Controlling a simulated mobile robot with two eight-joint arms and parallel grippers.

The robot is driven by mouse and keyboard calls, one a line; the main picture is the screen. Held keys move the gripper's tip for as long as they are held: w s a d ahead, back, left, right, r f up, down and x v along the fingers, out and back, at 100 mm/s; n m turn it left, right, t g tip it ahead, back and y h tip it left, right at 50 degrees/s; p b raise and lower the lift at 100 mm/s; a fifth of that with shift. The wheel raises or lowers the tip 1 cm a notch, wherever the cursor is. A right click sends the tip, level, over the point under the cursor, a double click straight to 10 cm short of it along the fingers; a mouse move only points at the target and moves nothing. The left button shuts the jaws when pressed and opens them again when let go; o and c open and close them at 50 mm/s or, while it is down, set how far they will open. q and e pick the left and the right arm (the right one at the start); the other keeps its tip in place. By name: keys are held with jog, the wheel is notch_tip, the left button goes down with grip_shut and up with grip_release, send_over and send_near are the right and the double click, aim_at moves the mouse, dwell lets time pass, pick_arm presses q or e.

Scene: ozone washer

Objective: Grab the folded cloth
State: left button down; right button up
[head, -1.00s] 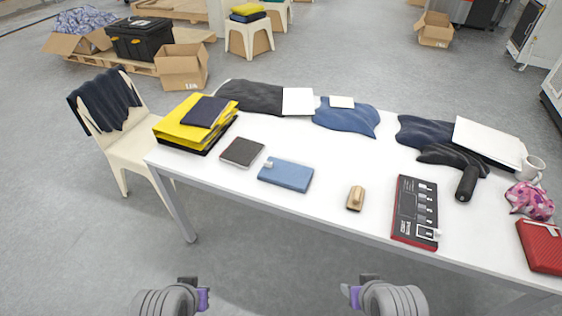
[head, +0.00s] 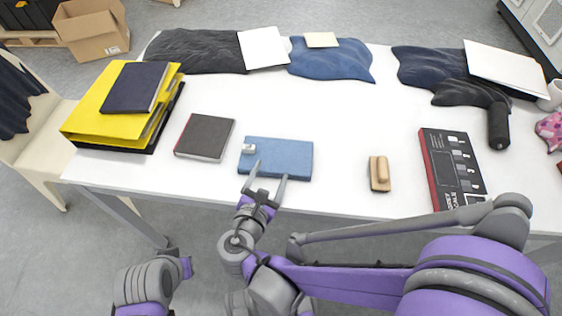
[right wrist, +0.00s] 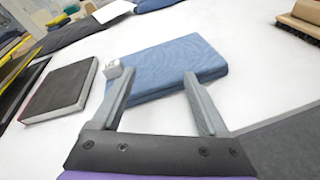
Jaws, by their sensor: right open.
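The folded cloth (head: 284,155) is a flat blue rectangle near the front edge of the white table, with a small whitish piece (head: 249,148) at its left end. My right gripper (head: 267,171) is open and empty at the cloth's front edge, its two fingers pointing toward it. In the right wrist view the blue cloth (right wrist: 175,66) lies just beyond and between the open fingers (right wrist: 163,82). I cannot tell whether the fingertips touch it. My left arm shows at the bottom left of the head view, but its fingers are not visible.
A dark notebook (head: 204,137) lies left of the cloth, and yellow binders (head: 98,108) are farther left. Dark and blue garments (head: 330,62) lie along the back. The white table (head: 330,112) is clear behind the cloth.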

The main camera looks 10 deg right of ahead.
aim_at(248, 149)
jog(key=a+n+t, duration=0.1)
jog(key=a, duration=0.1)
jog(key=a+n+t+b, duration=0.1)
jog(key=a+n, duration=0.1)
jog(key=a+n+t+b, duration=0.1)
jog(key=a+n, duration=0.1)
jog(key=shift+w+a+f+y, duration=0.1)
jog(key=shift+a+f+y, duration=0.2)
jog(key=shift+f, duration=0.1)
jog(key=shift+w+r+t, duration=0.1)
jog(key=shift+w+t, duration=0.05)
jog(key=shift+t, duration=0.25)
jog(key=shift+n, duration=0.3)
jog(key=x, duration=0.5)
jog(key=shift+w+a+b, duration=0.1)
jog(key=shift+b, duration=0.2)
jog(key=x, duration=0.5)
jog(key=shift+w+a+b, duration=0.1)
jog(key=shift+a+b, duration=0.05)
jog(key=shift+b, duration=0.25)
pick_arm(q)
jog(key=f, duration=0.3)
jog(key=w+f, duration=0.1)
jog(key=f, duration=0.1)
jog(key=shift+d+f, duration=0.15)
jog(key=shift+d, duration=0.25)
pick_arm(e)
grip_shut()
